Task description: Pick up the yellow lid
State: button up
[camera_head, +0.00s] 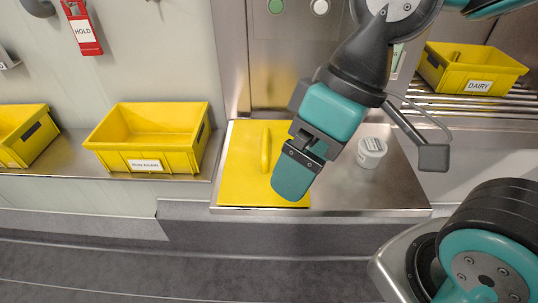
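The yellow lid (238,182) lies flat on the metal counter, a square plate with a raised upright-running handle (265,150) near its middle. My gripper (292,180) reaches down from the upper right and hangs over the right part of the lid, to the right of the handle. It covers part of the lid's right side. The handle shows clear of the gripper, with nothing around it. Only one finger shows plainly, so I cannot tell whether the gripper is open or shut, nor how high it is above the lid.
A white labelled tub (371,153) stands on the metal counter (395,190) right of my gripper. A yellow bin (150,158) and another cut-off one (22,138) sit on the left shelf. A yellow bin marked DAIRY (470,87) stands on rollers (515,115) at right.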

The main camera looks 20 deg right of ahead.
aim_at(253, 151)
jog(key=u, duration=0.05)
jog(key=k, duration=0.5)
jog(key=u, duration=1.4)
jog(key=i, duration=1.15)
jog(key=z, duration=2.2)
